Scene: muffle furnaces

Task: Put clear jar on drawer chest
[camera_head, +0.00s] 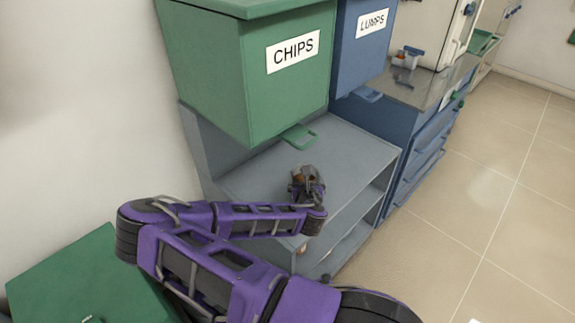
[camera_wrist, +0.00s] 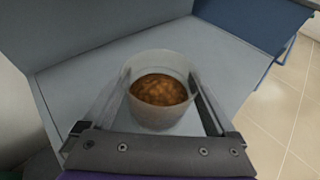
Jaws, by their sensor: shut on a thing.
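The clear jar (camera_wrist: 160,64) with brown contents is between the two fingers of my gripper (camera_wrist: 162,98) in the wrist view. My gripper is shut on the jar. In the head view my gripper (camera_head: 306,184) shows small over the grey shelf top, and the jar is mostly hidden by it, with a bit of brown showing. The jar is seen from above; I cannot tell whether it touches the shelf top. A blue drawer chest (camera_head: 424,152) with several drawer handles stands to the right of the grey shelf in the head view.
The grey shelf unit (camera_head: 350,150) is under a green CHIPS bin (camera_head: 245,75) and beside a blue LUMPS bin (camera_head: 360,62), both overhanging. Small items (camera_head: 407,57) stand on the chest's metal top (camera_head: 420,92). A green box (camera_head: 85,280) is at lower left. The floor at right is clear.

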